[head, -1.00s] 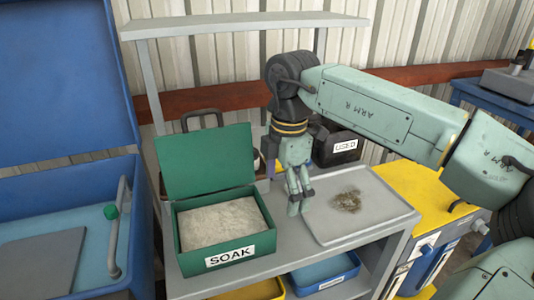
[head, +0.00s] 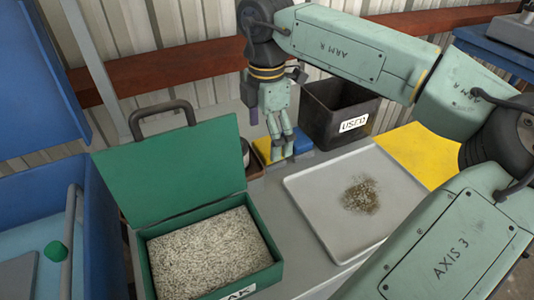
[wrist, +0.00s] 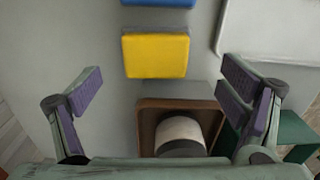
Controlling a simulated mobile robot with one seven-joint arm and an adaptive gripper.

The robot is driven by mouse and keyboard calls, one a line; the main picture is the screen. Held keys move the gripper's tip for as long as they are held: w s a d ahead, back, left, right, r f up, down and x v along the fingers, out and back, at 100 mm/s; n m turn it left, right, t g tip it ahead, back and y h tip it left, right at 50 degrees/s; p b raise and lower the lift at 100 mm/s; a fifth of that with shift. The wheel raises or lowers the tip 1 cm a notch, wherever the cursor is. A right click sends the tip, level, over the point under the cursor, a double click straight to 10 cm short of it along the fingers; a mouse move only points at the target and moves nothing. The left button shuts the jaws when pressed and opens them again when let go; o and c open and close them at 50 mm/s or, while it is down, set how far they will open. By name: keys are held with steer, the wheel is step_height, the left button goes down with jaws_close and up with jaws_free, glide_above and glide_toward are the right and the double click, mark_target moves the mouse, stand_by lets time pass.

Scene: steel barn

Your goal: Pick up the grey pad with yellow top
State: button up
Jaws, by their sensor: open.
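The pad with the yellow top (head: 262,148) lies on the grey bench between the green box and the black bin, partly hidden behind my gripper in the head view. In the wrist view the yellow top (wrist: 156,54) shows whole, roughly square, with its sides barely visible. My gripper (head: 284,150) points down in front of the pad. The yellow pad lies ahead of the fingers, at the upper middle of that picture, apart from both.
A blue pad (wrist: 158,2) lies just beyond the yellow one. A brown open box (wrist: 150,120) with a white-topped round thing sits nearer.

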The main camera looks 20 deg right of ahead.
mark_target(268, 146)
steer(key=f, duration=0.1)
steer(key=f+b, duration=0.1)
steer(key=f, duration=0.2)
steer(key=shift+w+d+f+b, duration=0.15)
steer(key=shift+w+f+b, duration=0.1)
steer(key=shift+f+b, duration=0.1)
steer(key=shift+r, duration=0.15)
steer(key=shift+c, duration=0.5)
steer(key=c, duration=1.1)
steer(key=shift+r, duration=0.1)
